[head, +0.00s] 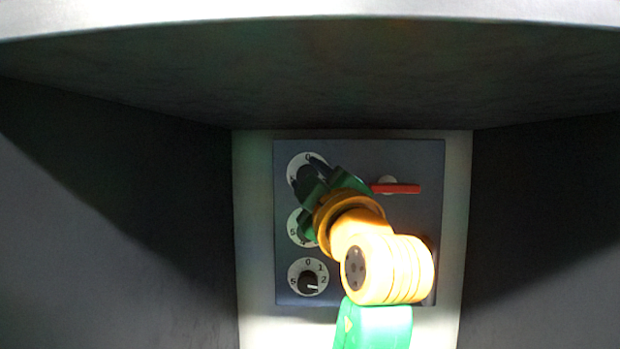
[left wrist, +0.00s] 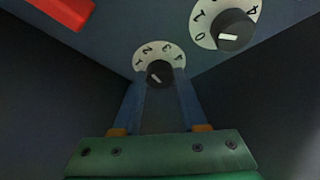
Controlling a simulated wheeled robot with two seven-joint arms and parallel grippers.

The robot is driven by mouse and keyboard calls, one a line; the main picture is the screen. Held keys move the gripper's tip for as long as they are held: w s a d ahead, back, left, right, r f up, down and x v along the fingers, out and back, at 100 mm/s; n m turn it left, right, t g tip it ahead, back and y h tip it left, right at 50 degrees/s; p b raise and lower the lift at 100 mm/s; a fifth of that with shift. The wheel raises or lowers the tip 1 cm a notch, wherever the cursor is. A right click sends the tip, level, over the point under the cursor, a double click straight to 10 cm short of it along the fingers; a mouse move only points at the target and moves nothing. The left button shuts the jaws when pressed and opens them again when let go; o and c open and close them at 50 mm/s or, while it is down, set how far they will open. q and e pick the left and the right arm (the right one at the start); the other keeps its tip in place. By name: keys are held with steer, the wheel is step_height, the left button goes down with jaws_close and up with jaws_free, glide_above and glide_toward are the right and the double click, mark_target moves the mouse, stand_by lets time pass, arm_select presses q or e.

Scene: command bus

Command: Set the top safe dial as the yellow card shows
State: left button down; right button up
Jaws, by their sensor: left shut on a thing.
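The top safe dial (head: 294,166) is a white numbered disc with a dark knob, at the upper left of the panel in the head view. My left gripper (head: 309,180) is at this dial and covers much of it. In the left wrist view the top dial's knob (left wrist: 160,73) sits between the two finger tips of my left gripper (left wrist: 160,79), which is shut on it. Part of a white pointer mark shows on the knob, but its setting is hard to read. The yellow card is not in either view. My right gripper is not in view.
The middle dial (head: 294,229) is partly hidden by my gripper; its knob shows in the wrist view (left wrist: 235,30). The bottom dial (head: 308,284) points right. A red handle (head: 398,188) sticks out right of the top dial. Dark walls flank the grey panel (head: 420,160).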

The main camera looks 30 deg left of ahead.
arm_select(q)
steer(key=shift+c, duration=2.2)
jaws_free()
steer(key=b+v, duration=0.4)
steer(key=v, duration=0.3)
steer(key=shift+a, duration=0.1)
